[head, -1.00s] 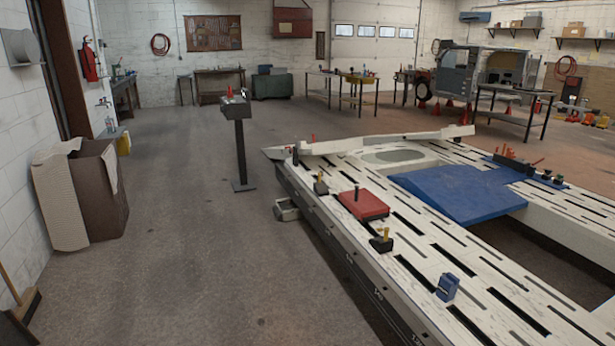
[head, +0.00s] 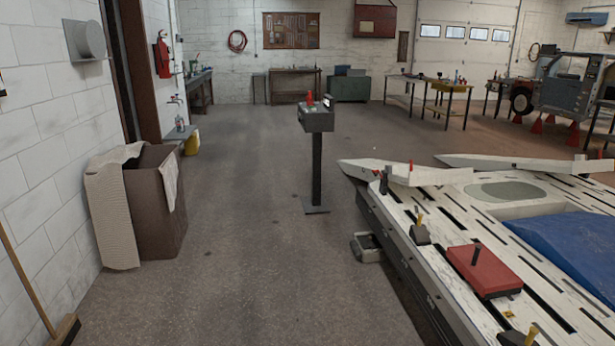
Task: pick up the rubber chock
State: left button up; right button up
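I cannot make out a rubber chock for certain in the head view. Small dark blocks with yellow upright parts sit on the slotted white frame bench (head: 456,262): one dark block (head: 420,235) near its left edge and another (head: 517,338) at the bottom edge of the picture, partly cut off. Neither of my grippers is in view.
A red box (head: 484,270) and a blue sheet (head: 580,245) lie on the bench. A grey pedestal (head: 317,165) stands on the floor, with a grey bin (head: 370,248) beside the bench. A brown hamper (head: 152,220) and broom (head: 66,330) are at left. Floor between is clear.

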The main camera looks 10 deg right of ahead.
aim_at(418, 233)
jog(key=i, duration=2)
